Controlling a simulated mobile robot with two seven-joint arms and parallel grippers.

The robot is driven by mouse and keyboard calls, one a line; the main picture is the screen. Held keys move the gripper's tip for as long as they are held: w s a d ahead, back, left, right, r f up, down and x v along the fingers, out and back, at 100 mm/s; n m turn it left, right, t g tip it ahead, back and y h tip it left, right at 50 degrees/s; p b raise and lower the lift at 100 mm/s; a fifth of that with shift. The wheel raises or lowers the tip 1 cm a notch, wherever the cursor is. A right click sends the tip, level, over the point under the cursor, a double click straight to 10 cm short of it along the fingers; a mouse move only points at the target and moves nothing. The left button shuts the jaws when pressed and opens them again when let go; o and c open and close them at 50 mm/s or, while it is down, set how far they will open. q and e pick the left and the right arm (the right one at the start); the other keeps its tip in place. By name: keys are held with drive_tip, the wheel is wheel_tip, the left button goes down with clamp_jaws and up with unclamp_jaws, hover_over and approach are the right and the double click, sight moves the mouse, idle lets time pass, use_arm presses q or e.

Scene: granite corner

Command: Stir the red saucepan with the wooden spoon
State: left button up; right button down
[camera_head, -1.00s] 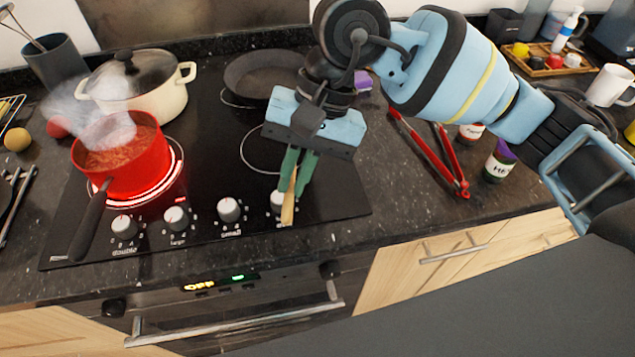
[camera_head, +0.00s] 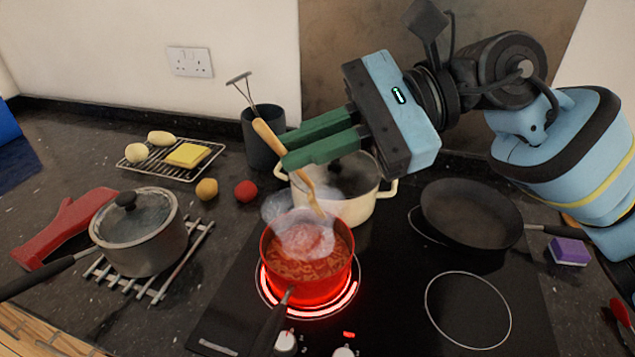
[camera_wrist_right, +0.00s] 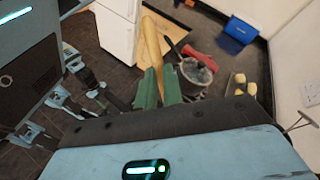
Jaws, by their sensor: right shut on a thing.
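The red saucepan (camera_head: 342,290) stands on a glowing red ring of the hob, with steaming red, chunky food inside. My right gripper (camera_head: 285,148) is up and beyond the saucepan, its green fingers shut on the wooden spoon (camera_head: 306,184). The spoon is tilted, its upper end sticking out past the fingertips and its lower end pointing down at the saucepan's far rim. Steam blurs that lower end, and I cannot tell whether it is over the pan or behind it. The spoon also shows between the fingers in the right wrist view (camera_wrist_right: 151,45). My left gripper is not seen.
A cream pot (camera_head: 352,207) stands close behind the saucepan. A dark frying pan (camera_head: 470,213) is to its right. A lidded grey pot (camera_head: 148,245) sits on a rack to the left. A dark utensil holder (camera_head: 262,150) stands behind. The front right hob ring (camera_head: 468,312) is bare.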

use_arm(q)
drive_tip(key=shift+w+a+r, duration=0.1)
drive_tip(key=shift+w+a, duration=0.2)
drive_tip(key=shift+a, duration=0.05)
use_arm(e)
drive_tip(key=shift+w+a+r, duration=0.4)
drive_tip(key=shift+a+r, duration=0.1)
drive_tip(key=shift+r, duration=0.3)
drive_tip(key=shift+s, duration=0.1)
drive_tip(key=shift+s+a+f, duration=0.7)
drive_tip(key=shift+s+f, duration=1.75)
drive_tip(key=shift+s, duration=0.05)
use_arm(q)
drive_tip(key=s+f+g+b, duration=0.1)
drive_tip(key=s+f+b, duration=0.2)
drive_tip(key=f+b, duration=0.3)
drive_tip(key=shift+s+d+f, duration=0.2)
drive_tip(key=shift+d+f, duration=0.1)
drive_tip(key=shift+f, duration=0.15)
use_arm(e)
drive_tip(key=w+d+f, duration=0.1)
drive_tip(key=w+f, duration=0.4)
drive_tip(key=f, duration=0.3)
drive_tip(key=shift+d+f, duration=0.25)
drive_tip(key=shift+f, duration=0.05)
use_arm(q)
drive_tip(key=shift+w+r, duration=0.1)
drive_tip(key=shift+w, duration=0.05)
